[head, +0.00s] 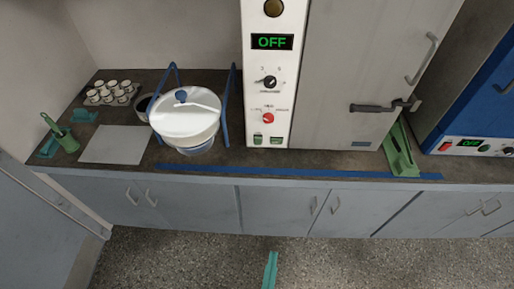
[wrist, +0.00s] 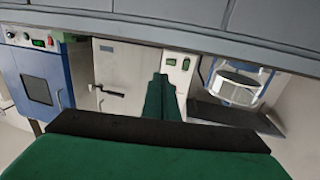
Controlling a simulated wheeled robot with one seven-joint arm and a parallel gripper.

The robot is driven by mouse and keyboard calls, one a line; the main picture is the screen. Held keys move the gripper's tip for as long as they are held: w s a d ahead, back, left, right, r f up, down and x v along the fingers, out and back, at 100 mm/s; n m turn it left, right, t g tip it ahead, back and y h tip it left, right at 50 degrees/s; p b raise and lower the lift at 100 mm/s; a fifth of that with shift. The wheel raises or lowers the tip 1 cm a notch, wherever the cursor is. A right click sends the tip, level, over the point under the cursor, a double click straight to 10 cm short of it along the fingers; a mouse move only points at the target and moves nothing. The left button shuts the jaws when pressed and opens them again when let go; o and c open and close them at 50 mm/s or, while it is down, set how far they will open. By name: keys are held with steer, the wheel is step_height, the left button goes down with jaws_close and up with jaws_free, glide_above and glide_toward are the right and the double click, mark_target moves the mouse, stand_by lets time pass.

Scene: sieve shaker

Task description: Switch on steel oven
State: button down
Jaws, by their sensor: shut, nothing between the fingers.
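The steel oven (head: 345,75) stands on the counter, with a shut grey door and a dark latch handle. Its white control panel (head: 256,98) is on its left side. The panel's display (head: 272,42) reads OFF in green. Below it are a black knob (head: 270,82), a red knob (head: 268,118) and two small green switches (head: 257,140) near the bottom. The oven also shows upside down in the wrist view (wrist: 122,62). My gripper (head: 271,257) is shut and empty, over the floor in front of the counter and apart from the oven. Its green fingers show in the wrist view (wrist: 160,80).
A blue oven (head: 482,100) with its own OFF display stands to the right. A green holder (head: 400,152) sits at the steel oven's right front. A white lidded vessel (head: 185,120) in a blue frame stands left of the panel. The floor in front is clear.

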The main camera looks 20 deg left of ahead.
mark_target(258, 139)
steer(key=w+a+t+y, duration=0.1)
steer(key=w+a, duration=0.3)
steer(key=w, duration=0.3)
steer(key=w+a+r+n+t+y, duration=0.1)
steer(key=w+a+y, duration=0.1)
steer(key=w+a, duration=0.2)
steer(key=w+a+t+y, duration=0.1)
steer(key=w+a, duration=0.3)
steer(key=w, duration=0.6)
steer(key=shift+w+a+r+n, duration=0.3)
steer(key=shift+w+n, duration=0.1)
steer(key=shift+w, duration=0.1)
steer(key=x, duration=1.4)
steer(key=shift+r, duration=0.2)
